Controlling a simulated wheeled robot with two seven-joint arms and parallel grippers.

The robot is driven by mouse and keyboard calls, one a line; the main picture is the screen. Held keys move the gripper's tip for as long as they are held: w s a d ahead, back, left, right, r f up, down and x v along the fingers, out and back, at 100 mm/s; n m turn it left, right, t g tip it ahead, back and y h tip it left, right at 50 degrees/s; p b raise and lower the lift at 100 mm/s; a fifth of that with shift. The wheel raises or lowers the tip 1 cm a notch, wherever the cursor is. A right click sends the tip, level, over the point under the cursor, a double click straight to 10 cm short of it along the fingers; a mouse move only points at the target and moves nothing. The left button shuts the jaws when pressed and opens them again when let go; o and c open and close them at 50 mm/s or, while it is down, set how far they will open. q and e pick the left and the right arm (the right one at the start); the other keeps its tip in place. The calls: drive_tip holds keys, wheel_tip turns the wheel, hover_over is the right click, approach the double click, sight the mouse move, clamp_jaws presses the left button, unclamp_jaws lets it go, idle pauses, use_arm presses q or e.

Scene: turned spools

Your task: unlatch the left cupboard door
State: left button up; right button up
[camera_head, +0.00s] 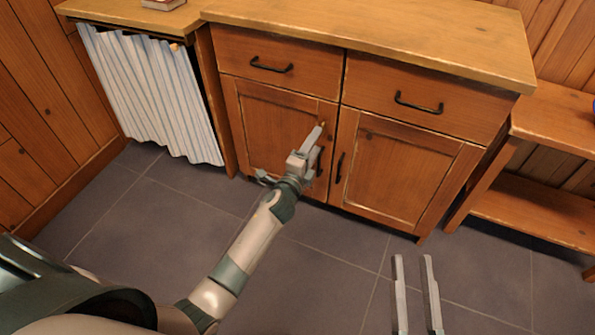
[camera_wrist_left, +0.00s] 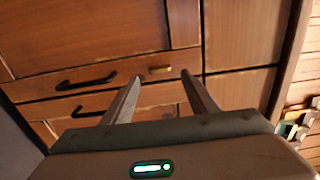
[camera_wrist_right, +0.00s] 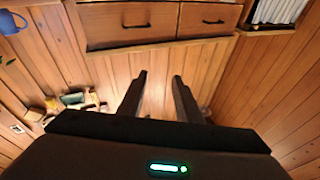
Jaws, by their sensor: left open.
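The left cupboard door (camera_head: 262,132) is a brown framed panel, flush with the cabinet front. Its black bar handle (camera_wrist_left: 87,80) is clear in the left wrist view and partly behind my gripper in the head view. A small brass-coloured latch piece (camera_wrist_left: 160,69) sits near the door's upper inner corner, lying parallel to the handle. My left gripper (camera_wrist_left: 162,78) is open, its fingertips to either side of the latch in that view; contact cannot be told. In the head view my left gripper (camera_head: 318,133) covers part of the door. My right gripper (camera_head: 412,258) is open and empty above the floor.
The right cupboard door (camera_head: 395,180) and two drawers with black handles (camera_head: 270,65) look shut. A striped curtain (camera_head: 155,95) hangs at left. A wooden shelf unit (camera_head: 540,210) stands at right. The grey tiled floor (camera_head: 330,250) before the cabinet is clear.

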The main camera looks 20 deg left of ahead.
use_arm(q)
drive_tip(key=s+p, duration=0.1)
drive_tip(key=s, duration=1.1)
drive_tip(key=shift+s+a, duration=0.15)
drive_tip(key=shift+s, duration=0.1)
use_arm(e)
drive_tip(key=shift+w+d+f+g+h, duration=0.1)
drive_tip(key=shift+w+f+g+h, duration=0.1)
drive_tip(key=shift+f+g, duration=0.45)
drive_tip(key=shift+w+d+f+g+h, duration=0.1)
drive_tip(key=shift+w+f+g+h, duration=0.15)
drive_tip(key=shift+f, duration=0.65)
drive_tip(key=shift+w+d+f+g+h, duration=0.15)
drive_tip(key=shift+f+g, duration=0.35)
drive_tip(key=shift+f, duration=0.3)
drive_tip(key=shift+a, duration=0.1)
